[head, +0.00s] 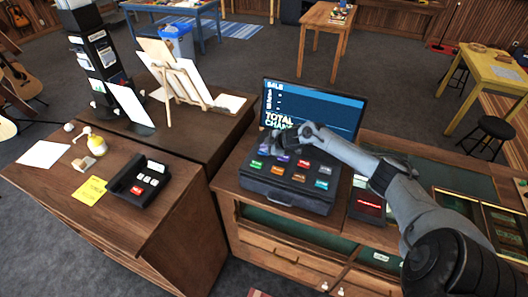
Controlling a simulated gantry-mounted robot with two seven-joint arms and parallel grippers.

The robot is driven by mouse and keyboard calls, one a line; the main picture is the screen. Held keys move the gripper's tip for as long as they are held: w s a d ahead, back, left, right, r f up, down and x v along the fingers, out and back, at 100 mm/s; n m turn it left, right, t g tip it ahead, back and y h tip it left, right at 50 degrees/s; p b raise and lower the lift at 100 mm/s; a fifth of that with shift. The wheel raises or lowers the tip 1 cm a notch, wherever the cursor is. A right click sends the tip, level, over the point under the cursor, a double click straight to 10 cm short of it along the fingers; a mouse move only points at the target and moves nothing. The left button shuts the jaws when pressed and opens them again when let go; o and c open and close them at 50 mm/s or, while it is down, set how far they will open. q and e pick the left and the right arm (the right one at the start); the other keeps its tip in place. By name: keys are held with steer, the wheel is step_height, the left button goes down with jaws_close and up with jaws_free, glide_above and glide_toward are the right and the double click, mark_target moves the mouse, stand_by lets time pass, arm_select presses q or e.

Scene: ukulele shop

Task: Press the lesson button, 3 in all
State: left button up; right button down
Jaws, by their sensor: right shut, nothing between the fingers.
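A dark register (287,190) stands on the wooden counter, with several coloured buttons on its sloping top. They include a green one (256,164), a red one (303,164), an orange one (299,178) and a teal one (321,184). Their labels are too small to read, so I cannot tell which is the lesson button. My right gripper (276,140) is shut and empty, over the back-left part of the buttons. It covers some of that back row, and I cannot tell whether it touches a button. My left gripper is not in view.
A screen (325,108) behind the register shows SALE and TOTAL, partly covered by my right arm. A black card terminal (138,178), a yellow note (90,191) and a small bottle (96,145) are on the left counter. A small device (370,204) sits right of the register.

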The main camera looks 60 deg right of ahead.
mark_target(266, 152)
steer(key=shift+f, duration=0.4)
steer(key=shift+r, duration=0.1)
stand_by(0.6)
steer(key=shift+r+p, duration=0.3)
steer(key=shift+r, duration=0.1)
steer(key=shift+r+p, duration=0.35)
steer(key=shift+p, duration=0.05)
steer(key=shift+r, duration=0.15)
steer(key=shift+r+p, duration=0.25)
steer(key=shift+p, duration=0.1)
step_height(266, 152, up, 4)
steer(key=p, duration=0.4)
steer(key=shift+r, duration=0.15)
stand_by(1.6)
